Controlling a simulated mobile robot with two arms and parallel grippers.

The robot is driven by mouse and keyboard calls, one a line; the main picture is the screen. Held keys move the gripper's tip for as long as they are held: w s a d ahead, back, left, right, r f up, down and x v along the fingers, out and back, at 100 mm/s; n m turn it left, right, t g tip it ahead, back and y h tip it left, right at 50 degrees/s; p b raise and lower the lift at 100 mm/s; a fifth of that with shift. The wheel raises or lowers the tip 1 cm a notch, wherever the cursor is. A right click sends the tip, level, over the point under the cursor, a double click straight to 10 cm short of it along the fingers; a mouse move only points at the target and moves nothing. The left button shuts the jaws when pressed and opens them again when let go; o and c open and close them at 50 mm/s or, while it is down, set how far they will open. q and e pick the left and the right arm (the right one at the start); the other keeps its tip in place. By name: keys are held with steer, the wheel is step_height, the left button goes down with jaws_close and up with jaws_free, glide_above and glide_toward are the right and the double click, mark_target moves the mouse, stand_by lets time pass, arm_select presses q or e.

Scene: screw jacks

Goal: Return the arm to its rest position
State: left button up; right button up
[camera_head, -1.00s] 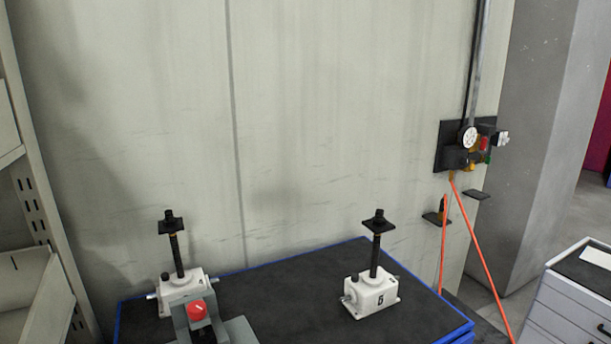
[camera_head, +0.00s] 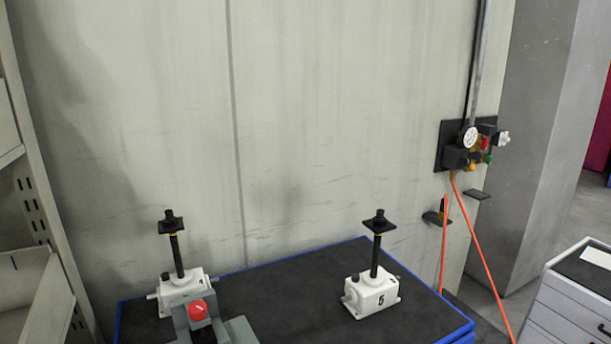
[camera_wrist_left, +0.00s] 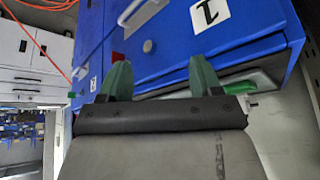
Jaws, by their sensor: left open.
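My left gripper (camera_wrist_left: 161,80) shows in the left wrist view, its two green fingers apart with nothing between them. It points toward a blue cabinet (camera_wrist_left: 150,42) with drawers and number labels. Neither gripper shows in the head view, and my right gripper is in no view.
A grey fixture with a red knob (camera_head: 198,310) stands in front of the left jack. The blue-edged table (camera_head: 290,290) is clear between the jacks. A wall panel with gauges (camera_head: 470,145) and orange hoses is at right, above a drawer cabinet (camera_head: 575,305).

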arm_select(q)
steer(key=s+a+f+g, duration=0.1)
steer(key=s+a+g, duration=0.15)
steer(key=s, duration=0.25)
step_height(320, 180, down, 35)
steer(key=s+g+b, duration=0.1)
steer(key=s+b, duration=0.1)
steer(key=b, duration=0.4)
steer(key=s+a+f+g+b, duration=0.1)
steer(key=s+a+f+b, duration=0.2)
steer(key=s+f, duration=1.1)
step_height(320, 180, down, 3)
steer(key=shift+s+r+y, duration=0.2)
steer(key=shift+s+y, duration=0.2)
steer(key=shift+a, duration=0.1)
